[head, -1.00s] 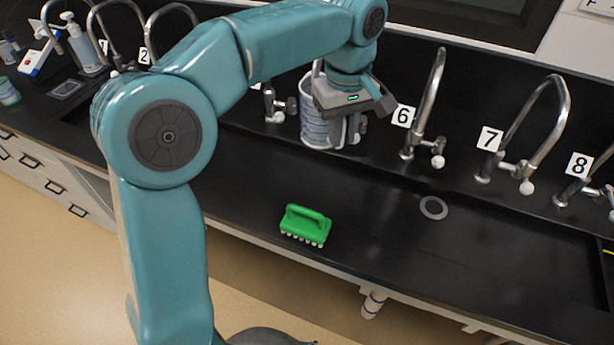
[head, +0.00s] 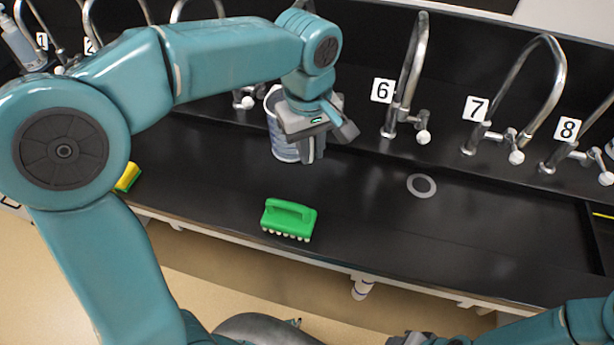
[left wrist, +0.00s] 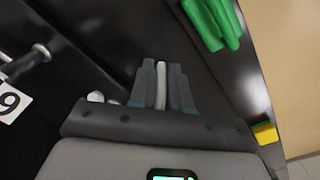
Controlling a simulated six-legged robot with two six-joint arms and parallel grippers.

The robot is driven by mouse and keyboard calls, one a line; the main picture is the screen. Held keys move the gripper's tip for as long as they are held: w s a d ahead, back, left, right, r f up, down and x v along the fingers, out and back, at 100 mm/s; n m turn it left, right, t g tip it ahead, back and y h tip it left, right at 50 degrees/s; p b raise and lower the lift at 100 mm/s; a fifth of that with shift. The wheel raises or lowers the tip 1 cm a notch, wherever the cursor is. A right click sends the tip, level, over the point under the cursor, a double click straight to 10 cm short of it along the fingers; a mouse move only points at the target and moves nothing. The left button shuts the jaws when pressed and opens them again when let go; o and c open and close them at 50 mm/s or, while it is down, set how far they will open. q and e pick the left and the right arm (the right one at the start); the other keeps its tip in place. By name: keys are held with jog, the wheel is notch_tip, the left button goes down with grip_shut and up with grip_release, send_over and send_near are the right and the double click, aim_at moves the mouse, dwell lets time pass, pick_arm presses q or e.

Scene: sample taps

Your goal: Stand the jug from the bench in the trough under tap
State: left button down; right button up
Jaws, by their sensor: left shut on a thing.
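The jug (head: 281,143) is pale and translucent with bluish bands. In the head view it is upright, over the left part of the black trough (head: 500,215), left of the tap (head: 412,75) labelled 6. I cannot tell whether its base touches anything. My left gripper (head: 312,150) is at its right side, covering part of it. In the left wrist view the left fingers (left wrist: 161,85) are shut on a thin pale strip, which looks like the jug's handle (left wrist: 161,80). Part of my right arm shows at the lower right of the head view; its fingers are not visible.
A green brush (head: 289,219) lies near the front edge. A yellow-green sponge (head: 127,178) is at the left. Taps 7 (head: 545,85) and 8 (head: 590,150) stand to the right along the back wall. A round drain (head: 422,186) lies right of centre, with clear floor around it.

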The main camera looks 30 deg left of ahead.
pick_arm(q)
notch_tip(320, 180, down, 9)
jog(key=shift+s+r, duration=0.1)
jog(key=shift+r, duration=0.05)
jog(key=shift+a+f+b, duration=0.1)
jog(key=shift+f+b, duration=0.1)
jog(key=shift+b, duration=0.15)
jog(key=shift+f, duration=0.15)
jog(key=c, duration=1.1)
grip_release()
